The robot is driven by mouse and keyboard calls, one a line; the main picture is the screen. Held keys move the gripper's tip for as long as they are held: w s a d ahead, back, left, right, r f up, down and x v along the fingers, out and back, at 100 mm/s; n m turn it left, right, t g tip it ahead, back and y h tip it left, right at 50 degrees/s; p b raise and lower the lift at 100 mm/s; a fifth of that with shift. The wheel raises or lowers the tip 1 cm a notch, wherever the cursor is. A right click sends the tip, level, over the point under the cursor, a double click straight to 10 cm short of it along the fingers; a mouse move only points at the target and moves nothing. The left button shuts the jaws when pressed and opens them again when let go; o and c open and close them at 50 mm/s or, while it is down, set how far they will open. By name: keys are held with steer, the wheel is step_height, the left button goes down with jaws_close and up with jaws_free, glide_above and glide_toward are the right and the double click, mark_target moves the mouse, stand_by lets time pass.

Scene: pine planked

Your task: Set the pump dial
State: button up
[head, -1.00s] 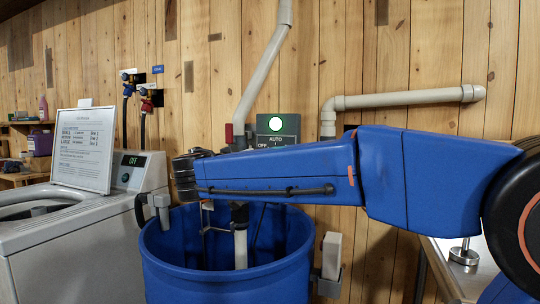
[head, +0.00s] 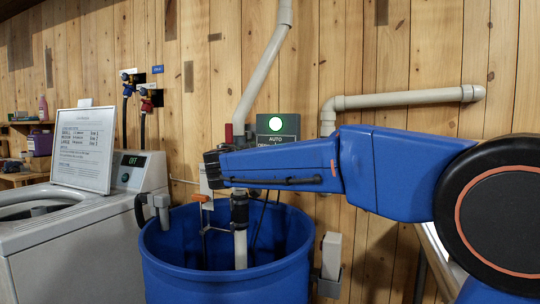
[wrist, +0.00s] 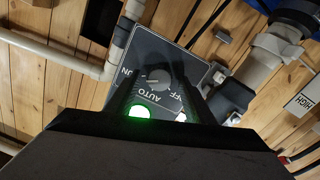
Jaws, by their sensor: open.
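The pump control box (head: 266,124) is on the plank wall above the blue tub, with a lit green lamp. My arm covers its lower part in the head view. The wrist view shows the box face with its grey round dial (wrist: 158,78) and the words AUTO, OFF and a partly covered RUN. I cannot tell exactly where the dial points. My gripper (wrist: 157,68) is open, its two dark fingers on either side of the dial in that view. I see no clear contact, and the gap to the dial is hard to judge.
The blue tub (head: 222,285) stands below with a grey pipe (head: 240,245) and an orange-topped rod (head: 202,198) in it. A washer (head: 75,255) with a sign (head: 84,150) is at left. A grey wall pipe (head: 405,98) runs above my arm.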

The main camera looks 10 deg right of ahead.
steer(key=c, duration=1.1)
steer(key=shift+o, duration=0.2)
steer(key=n, duration=1.6)
steer(key=n+t+y, duration=0.1)
steer(key=n, duration=0.7)
steer(key=shift+s+f+n, duration=0.1)
steer(key=shift+f+n, duration=0.2)
steer(key=shift+n, duration=0.1)
steer(key=o, duration=1.1)
steer(key=shift+c, duration=0.2)
